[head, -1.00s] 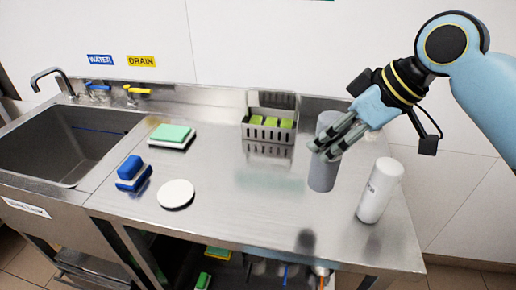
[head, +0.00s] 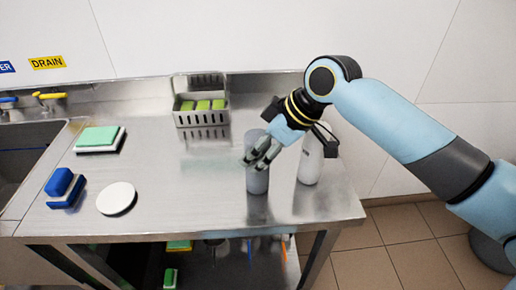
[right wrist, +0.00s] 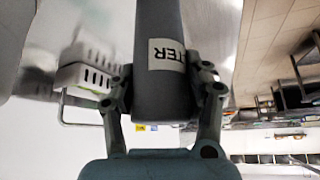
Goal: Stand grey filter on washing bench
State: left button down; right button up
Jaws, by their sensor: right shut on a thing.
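The grey filter (head: 257,178) is a grey cylinder standing upright at the right part of the steel washing bench (head: 185,185). My right gripper (head: 257,158) is shut around its upper part. In the right wrist view the filter (right wrist: 163,85) sits between both fingers of the gripper (right wrist: 165,92), and part of a label reading "TER" shows on it. In the head view its base appears at the bench top, but I cannot tell whether it touches. My left gripper is not in view.
A white bottle (head: 311,160) stands close to the right of the filter, partly behind my arm. A grey basket (head: 201,118) with green sponges is at the back. A white disc (head: 116,198), blue brush (head: 63,187) and green pad (head: 99,138) lie left. The bench middle is clear.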

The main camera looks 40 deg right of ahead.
jog(key=o, duration=1)
jog(key=shift+f, duration=0.1)
jog(key=shift+c, duration=0.2)
jog(key=o, duration=0.5)
jog(key=shift+s, duration=0.1)
jog(key=shift+c, duration=0.2)
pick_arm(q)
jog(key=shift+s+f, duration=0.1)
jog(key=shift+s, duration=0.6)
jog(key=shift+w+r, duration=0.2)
pick_arm(e)
jog(key=v, duration=1.2)
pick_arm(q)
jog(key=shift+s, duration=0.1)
